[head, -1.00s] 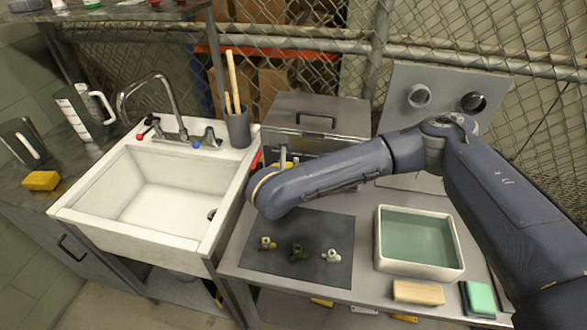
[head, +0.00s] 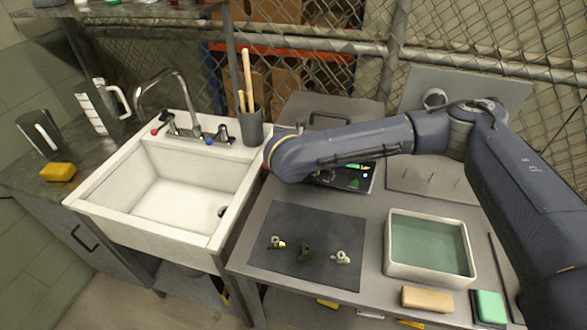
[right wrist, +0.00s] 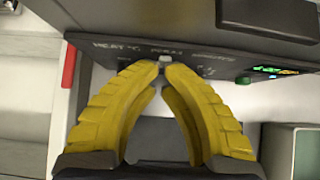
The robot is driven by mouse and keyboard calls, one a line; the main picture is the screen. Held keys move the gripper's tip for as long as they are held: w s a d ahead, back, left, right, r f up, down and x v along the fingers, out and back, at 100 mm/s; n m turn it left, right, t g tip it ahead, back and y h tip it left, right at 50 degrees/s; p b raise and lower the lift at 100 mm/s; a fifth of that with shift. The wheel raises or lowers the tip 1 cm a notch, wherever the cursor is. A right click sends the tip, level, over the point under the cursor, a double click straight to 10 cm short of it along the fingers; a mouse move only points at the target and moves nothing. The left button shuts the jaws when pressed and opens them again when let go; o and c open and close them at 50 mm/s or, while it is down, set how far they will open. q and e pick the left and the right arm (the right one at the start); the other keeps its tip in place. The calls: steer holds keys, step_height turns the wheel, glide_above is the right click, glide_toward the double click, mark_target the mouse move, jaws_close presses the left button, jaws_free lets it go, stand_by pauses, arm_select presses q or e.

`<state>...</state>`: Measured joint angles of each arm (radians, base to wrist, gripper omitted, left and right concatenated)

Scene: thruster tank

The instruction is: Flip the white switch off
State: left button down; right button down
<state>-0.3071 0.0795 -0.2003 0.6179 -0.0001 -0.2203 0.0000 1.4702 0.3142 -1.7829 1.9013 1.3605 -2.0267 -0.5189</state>
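The white switch (right wrist: 162,61) is a small pale stub on the dark front panel (right wrist: 120,47) of a machine, in the right wrist view. My right gripper (right wrist: 161,70) has yellow ribbed fingers that converge almost to a point, with their tips right at the switch. The fingers look shut with nothing clearly held; whether they touch the switch I cannot tell. In the head view my right arm hides the gripper and switch, and the machine's lit display (head: 352,177) shows below the arm. My left gripper is not in view.
A white sink (head: 165,190) with a tap is at the left. On the bench are a dark mat (head: 290,270) with several small fittings, a tray of green liquid (head: 430,272), a tan block (head: 427,299) and a green sponge (head: 489,307). A fence stands behind.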

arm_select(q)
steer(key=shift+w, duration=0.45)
arm_select(e)
steer(key=shift+d+r, duration=0.2)
steer(key=shift+r, duration=0.6)
